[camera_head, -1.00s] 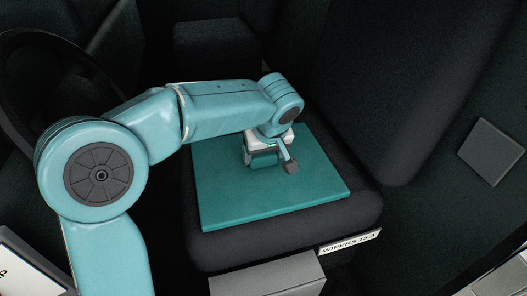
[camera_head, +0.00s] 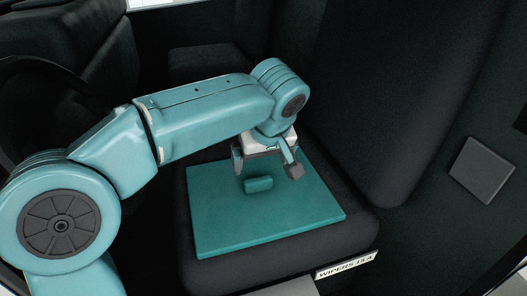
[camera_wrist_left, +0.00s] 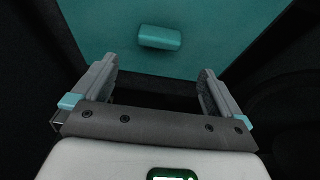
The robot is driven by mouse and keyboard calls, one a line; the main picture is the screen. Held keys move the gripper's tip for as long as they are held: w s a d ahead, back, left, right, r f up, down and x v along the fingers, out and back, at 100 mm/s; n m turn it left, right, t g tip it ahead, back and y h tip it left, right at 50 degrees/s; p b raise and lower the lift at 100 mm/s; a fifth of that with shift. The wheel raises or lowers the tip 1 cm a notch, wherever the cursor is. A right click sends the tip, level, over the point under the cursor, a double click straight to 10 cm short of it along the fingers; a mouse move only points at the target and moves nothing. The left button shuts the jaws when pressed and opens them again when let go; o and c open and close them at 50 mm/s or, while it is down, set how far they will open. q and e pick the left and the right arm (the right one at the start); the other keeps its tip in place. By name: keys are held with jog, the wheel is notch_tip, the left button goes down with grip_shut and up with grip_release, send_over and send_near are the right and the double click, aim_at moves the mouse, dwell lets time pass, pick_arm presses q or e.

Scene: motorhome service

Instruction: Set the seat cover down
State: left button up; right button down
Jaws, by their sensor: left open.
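The seat cover (camera_head: 240,222) is a flat teal panel with a small raised teal grip block (camera_head: 258,184) on top. It lies flat on the dark seat cushion (camera_head: 350,228). The cover also shows in the left wrist view (camera_wrist_left: 215,28), with its grip block (camera_wrist_left: 160,38) beyond the fingertips. My left gripper (camera_head: 266,170) is open and empty, just above the block and apart from it. In the left wrist view its two fingers (camera_wrist_left: 158,72) stand wide apart with nothing between them. My right gripper is not in view.
The dark seat backrest (camera_head: 370,100) rises behind and to the right of the cushion. A label reading "WIPERS 15 A" (camera_head: 347,265) is at the cushion's front edge. A grey square panel (camera_head: 482,170) is on the right. A dark steering wheel (camera_head: 30,90) is at the left.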

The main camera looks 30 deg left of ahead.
pick_arm(q)
jog(key=v, duration=0.3)
jog(key=shift+r, duration=0.3)
dwell(0.3)
